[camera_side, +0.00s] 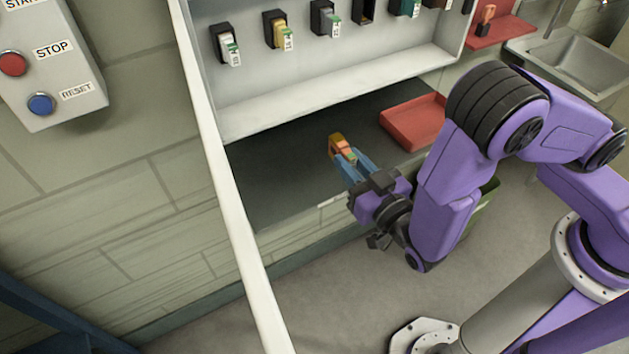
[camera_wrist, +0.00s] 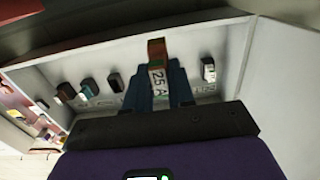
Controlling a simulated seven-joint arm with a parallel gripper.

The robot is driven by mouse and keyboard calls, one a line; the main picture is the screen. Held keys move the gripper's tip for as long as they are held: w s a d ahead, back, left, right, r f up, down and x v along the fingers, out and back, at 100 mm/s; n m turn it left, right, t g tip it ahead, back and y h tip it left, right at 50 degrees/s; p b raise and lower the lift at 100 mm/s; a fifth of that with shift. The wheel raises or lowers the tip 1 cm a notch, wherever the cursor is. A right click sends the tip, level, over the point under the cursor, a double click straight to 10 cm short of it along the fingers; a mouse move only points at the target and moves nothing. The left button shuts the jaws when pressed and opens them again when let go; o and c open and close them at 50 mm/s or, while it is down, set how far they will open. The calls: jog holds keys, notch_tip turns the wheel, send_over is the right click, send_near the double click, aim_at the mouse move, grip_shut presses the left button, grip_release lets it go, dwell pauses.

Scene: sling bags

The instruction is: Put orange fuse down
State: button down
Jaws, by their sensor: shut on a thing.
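The orange fuse (camera_side: 341,148) is between the blue fingertips of my gripper (camera_side: 350,160) in the side view, over the dark counter (camera_side: 290,180) below the fuse panel. I cannot tell for sure whether its underside touches the counter. In the wrist view the fuse (camera_wrist: 157,62) shows an orange-brown end and a white label reading "25 A". My gripper (camera_wrist: 158,85) is shut on it, with one blue finger on each side.
A white panel (camera_side: 300,95) with several fuses in a row stands behind the counter. A red tray (camera_side: 414,122) lies to the right on the counter. A sink (camera_side: 575,65) is at the far right. A control box (camera_side: 50,60) hangs at the left. The counter left of my gripper is clear.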

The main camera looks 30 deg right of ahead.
send_over(316, 194)
notch_tip(316, 194, down, 7)
jog(key=shift+r, duration=0.1)
jog(key=shift+f, duration=1.6)
jog(key=shift+f, duration=0.1)
jog(key=c, duration=1)
grip_release()
jog(key=shift+o, duration=0.2)
